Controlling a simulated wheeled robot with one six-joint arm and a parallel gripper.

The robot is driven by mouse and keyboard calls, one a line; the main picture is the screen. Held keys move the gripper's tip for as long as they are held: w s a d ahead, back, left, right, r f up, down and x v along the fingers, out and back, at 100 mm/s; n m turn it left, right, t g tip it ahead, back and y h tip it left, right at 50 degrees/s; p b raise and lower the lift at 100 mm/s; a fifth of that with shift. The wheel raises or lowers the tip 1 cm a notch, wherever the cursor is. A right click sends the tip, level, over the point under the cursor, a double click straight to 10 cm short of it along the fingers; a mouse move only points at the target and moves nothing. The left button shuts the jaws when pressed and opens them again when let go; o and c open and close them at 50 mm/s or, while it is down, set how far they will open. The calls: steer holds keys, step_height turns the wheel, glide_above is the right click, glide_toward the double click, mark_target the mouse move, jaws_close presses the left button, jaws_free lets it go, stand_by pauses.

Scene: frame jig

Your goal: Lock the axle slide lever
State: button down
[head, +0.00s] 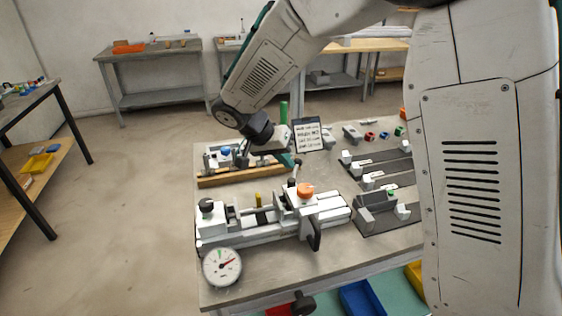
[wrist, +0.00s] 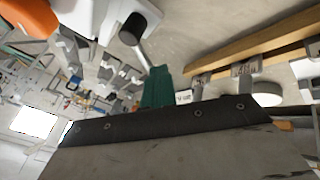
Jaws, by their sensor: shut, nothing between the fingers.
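The frame jig (head: 245,233), with pale rails and blocks, lies along the front of the bench. A thin lever with a dark cylindrical knob (head: 298,164) stands up behind the jig's orange knob (head: 305,189); I cannot tell for sure that it is the axle slide lever. In the wrist view its black knob (wrist: 140,21) and rod show close to my green fingers, with the orange knob (wrist: 27,16) at the top left. My gripper (head: 288,160) is shut and empty, beside the lever's knob. Contact is not clear. A dark handle (head: 314,235) hangs at the jig's front.
A round dial gauge (head: 222,267) stands at the bench's front left. A wooden-edged fixture (head: 240,175) lies behind the jig, and grey slotted fixtures (head: 378,218) are to the right. A notice board (head: 311,136) stands at the back. Coloured bins (head: 361,298) sit below the front edge.

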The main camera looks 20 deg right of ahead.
steer(key=d+m+g, duration=0.1)
steer(key=m, duration=0.1)
steer(key=d+m+g, duration=0.1)
steer(key=m, duration=0.1)
steer(key=m+g, duration=0.1)
steer(key=m, duration=0.1)
steer(key=shift+s+d+m+g+y, duration=0.3)
steer(key=shift+s+d+g, duration=0.05)
steer(key=shift+d+g, duration=0.05)
steer(key=shift+s+d+m+g+y, duration=0.25)
steer(key=shift+m+g, duration=0.1)
steer(key=shift+m, duration=0.4)
steer(key=shift+s+d+m+g+y, duration=0.2)
steer(key=shift+m+g+y, duration=0.1)
steer(key=shift+m, duration=0.4)
steer(key=shift+s+d+m+g+y, duration=0.25)
steer(key=shift+m+g, duration=0.1)
steer(key=shift+m, duration=0.4)
